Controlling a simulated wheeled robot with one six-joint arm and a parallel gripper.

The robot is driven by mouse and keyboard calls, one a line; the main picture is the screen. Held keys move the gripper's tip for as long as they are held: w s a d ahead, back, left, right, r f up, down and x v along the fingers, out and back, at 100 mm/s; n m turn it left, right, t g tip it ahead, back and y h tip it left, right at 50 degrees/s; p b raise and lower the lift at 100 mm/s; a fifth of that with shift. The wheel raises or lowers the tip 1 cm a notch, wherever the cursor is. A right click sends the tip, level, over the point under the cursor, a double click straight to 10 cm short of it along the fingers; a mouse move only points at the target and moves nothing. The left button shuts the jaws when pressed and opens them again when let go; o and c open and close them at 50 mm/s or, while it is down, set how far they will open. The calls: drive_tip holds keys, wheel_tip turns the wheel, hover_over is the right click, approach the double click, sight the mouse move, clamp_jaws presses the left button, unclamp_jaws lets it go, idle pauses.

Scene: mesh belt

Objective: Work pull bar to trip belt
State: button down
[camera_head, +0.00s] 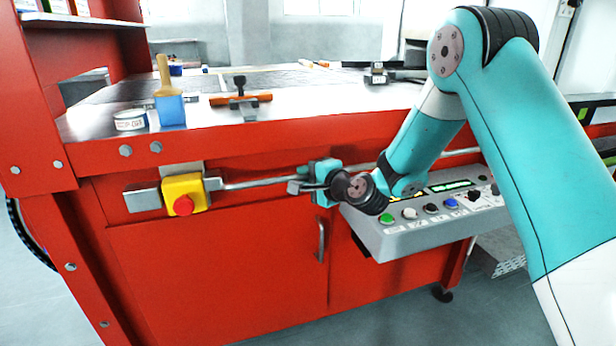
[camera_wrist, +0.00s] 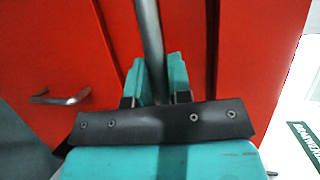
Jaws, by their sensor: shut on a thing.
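The pull bar (camera_head: 260,182) is a thin grey metal rod running across the front of the red machine, from a bracket on the left toward the right. My gripper (camera_head: 306,182) is at the bar, right of the yellow box, and shut on it. In the wrist view the bar (camera_wrist: 148,38) runs down between the teal fingers of my gripper (camera_wrist: 157,80). The fingers and black plate hide the part of the bar that is held. The mesh belt (camera_head: 235,82) lies on top of the machine, dark and partly visible.
A yellow box with a red button (camera_head: 184,196) sits at the bar's left end. A grey control panel (camera_head: 425,225) with coloured buttons juts out at right, close under my arm. A door handle (camera_head: 321,240) is below. A brush (camera_head: 168,95) and tin (camera_head: 130,120) stand on top.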

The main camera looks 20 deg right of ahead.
drive_tip(key=c, duration=1.1)
unclamp_jaws()
drive_tip(key=shift+s+a+f, duration=0.1)
drive_tip(key=shift+s+a, duration=0.15)
drive_tip(key=shift+a, duration=0.1)
drive_tip(key=shift+d, duration=0.2)
drive_tip(key=b+v, duration=1.1)
drive_tip(key=v, duration=0.6)
drive_tip(key=shift+s+d, duration=0.1)
drive_tip(key=shift+d, duration=0.15)
